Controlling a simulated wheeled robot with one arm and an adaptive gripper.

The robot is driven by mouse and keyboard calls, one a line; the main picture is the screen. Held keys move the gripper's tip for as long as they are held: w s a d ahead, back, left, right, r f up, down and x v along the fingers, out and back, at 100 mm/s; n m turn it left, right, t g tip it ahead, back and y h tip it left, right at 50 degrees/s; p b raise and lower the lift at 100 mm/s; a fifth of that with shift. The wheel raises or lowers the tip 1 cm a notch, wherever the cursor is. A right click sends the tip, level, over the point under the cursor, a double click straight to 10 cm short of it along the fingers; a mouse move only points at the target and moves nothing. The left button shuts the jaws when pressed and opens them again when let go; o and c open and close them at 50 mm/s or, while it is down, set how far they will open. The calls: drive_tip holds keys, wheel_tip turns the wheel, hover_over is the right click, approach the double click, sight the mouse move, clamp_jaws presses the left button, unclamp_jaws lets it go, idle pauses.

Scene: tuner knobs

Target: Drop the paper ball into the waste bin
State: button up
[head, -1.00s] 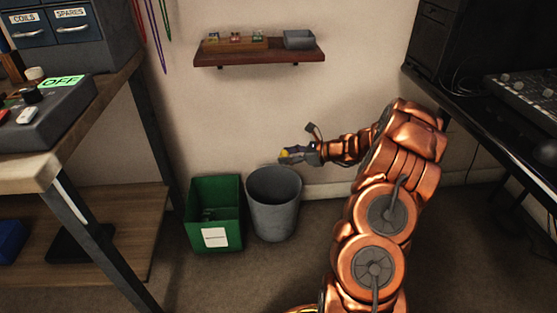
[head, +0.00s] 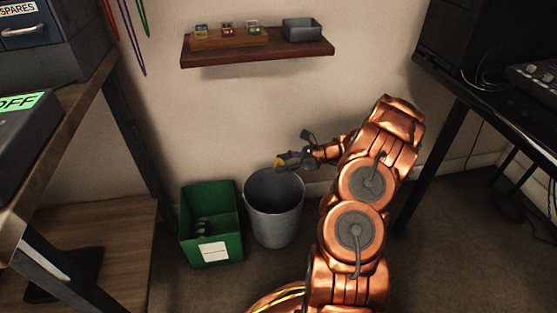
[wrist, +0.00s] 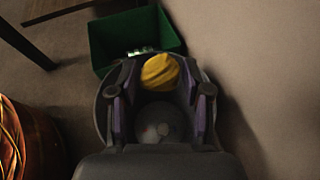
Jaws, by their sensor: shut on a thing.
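The paper ball (wrist: 160,72) is yellow and crumpled. It sits between the fingertips of my gripper (wrist: 160,84), which is shut on it. In the head view the ball (head: 279,162) shows as a small yellow spot at the tip of my gripper (head: 284,162). The waste bin (head: 274,213) is a grey, round, open-topped bin on the floor. My gripper is above the bin's far rim in the head view. In the wrist view the bin (wrist: 160,122) shows below and between the fingers, partly hidden by my gripper, with a few small light bits at its bottom.
A green box (head: 212,240) with a white label and some items inside stands left of the bin. A wall shelf (head: 258,53) hangs above. A workbench (head: 75,110) is at left and a dark desk (head: 500,110) at right.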

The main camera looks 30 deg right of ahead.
drive_tip(key=shift+w+a+f+b, duration=0.1)
drive_tip(key=shift+a+f+b, duration=0.15)
drive_tip(key=shift+f+b, duration=0.45)
wheel_tip(320, 180, down, 4)
drive_tip(key=b, duration=0.4)
drive_tip(key=shift+f, duration=0.15)
drive_tip(key=o, duration=0.8)
drive_tip(key=v, duration=1.2)
